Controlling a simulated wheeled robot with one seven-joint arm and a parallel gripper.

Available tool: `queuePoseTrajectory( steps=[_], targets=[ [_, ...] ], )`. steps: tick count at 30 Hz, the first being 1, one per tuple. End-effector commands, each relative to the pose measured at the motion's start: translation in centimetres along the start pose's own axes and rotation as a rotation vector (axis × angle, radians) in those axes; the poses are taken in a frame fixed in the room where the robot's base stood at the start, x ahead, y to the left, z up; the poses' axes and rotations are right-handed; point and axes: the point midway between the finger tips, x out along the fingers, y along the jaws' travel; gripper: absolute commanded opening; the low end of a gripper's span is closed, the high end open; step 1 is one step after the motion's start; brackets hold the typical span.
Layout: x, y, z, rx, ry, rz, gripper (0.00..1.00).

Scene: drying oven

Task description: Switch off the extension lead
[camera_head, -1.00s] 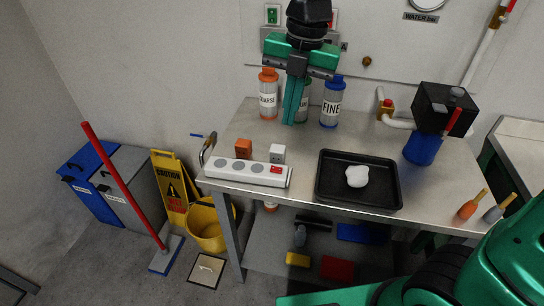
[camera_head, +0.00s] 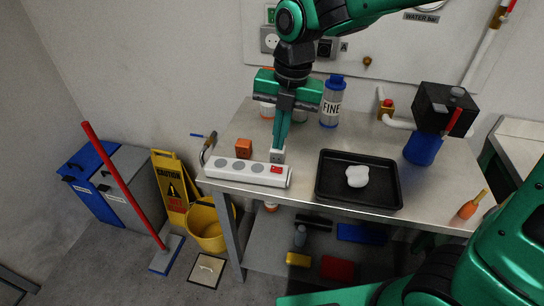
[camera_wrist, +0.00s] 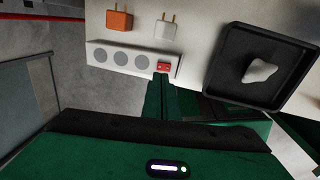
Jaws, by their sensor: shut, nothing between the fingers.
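The extension lead (camera_head: 238,170) is a white bar with several round grey sockets, lying along the front left edge of the steel table. Its red switch (camera_head: 277,169) is at its right end. The wrist view shows the lead (camera_wrist: 103,55) and the red switch (camera_wrist: 163,66) just beyond my fingertips. My gripper (camera_head: 279,147) is shut and empty, fingers pointing down. In the head view its tips are in front of the white plug, just behind the switch end. In the wrist view my gripper (camera_wrist: 161,76) has its tips close to the switch; contact cannot be told.
An orange plug (camera_head: 243,148) and a white plug (camera_wrist: 166,27) stand behind the lead. A black tray (camera_head: 330,198) with a white lump lies to the right. Bottles, including one marked FINE (camera_head: 332,103), stand at the back.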

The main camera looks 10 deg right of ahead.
Motion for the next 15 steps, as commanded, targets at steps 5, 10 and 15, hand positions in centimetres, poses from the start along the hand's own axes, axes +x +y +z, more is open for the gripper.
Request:
queuePoseTrajectory(
  steps=[5,10,15],
  targets=[
    [3.3,-0.1,-0.1,0.000,0.003,-0.003,0.00],
    [5.6,0.0,-0.1,0.000,0.002,-0.002,0.00],
    [6.7,0.0,0.0,0.000,0.001,-0.001,0.00]
  ],
)
